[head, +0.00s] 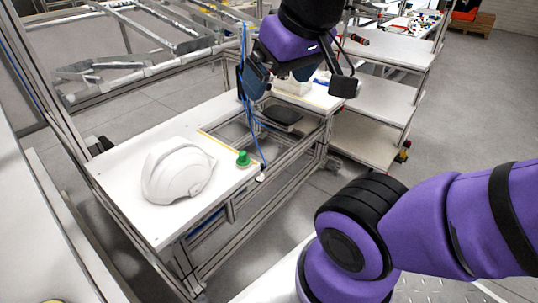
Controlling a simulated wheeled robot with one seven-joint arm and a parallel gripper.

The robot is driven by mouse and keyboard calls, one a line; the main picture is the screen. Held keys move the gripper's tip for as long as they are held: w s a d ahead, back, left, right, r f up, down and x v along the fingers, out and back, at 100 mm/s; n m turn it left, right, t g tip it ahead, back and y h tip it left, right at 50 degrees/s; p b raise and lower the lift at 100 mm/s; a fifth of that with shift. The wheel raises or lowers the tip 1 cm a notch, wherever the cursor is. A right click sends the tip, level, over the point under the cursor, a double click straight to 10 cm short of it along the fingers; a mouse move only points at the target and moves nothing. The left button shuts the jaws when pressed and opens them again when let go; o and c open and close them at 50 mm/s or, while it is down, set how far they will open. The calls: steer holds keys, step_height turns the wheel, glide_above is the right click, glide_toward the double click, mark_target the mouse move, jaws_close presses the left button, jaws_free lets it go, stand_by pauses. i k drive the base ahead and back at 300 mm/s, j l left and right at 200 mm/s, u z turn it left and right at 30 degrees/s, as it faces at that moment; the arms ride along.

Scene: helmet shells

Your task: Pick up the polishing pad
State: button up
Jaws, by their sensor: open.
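A small green round piece with a knob-like top (243,159) stands on the white worktable (135,165), near its right edge. It may be the polishing pad, but it is too small to tell for sure. A white helmet shell (178,172) lies on the table to its left. My gripper (282,76) hangs at the top middle, above and to the right of the green piece and well apart from it. It is open, with nothing visible in its jaws. It partly hides the far end of the table.
A blue cable (246,100) hangs by the gripper down to the table's right edge. A pale box (292,87) stands behind the gripper. Metal framing (150,45) rises at the back left. White shelves (380,95) stand at the right. Table around the helmet is clear.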

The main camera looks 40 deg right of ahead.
mark_target(243, 161)
steer(key=l+u, duration=0.4)
steer(key=i+l+u, duration=0.1)
steer(key=u, duration=0.3)
steer(key=l, duration=0.1)
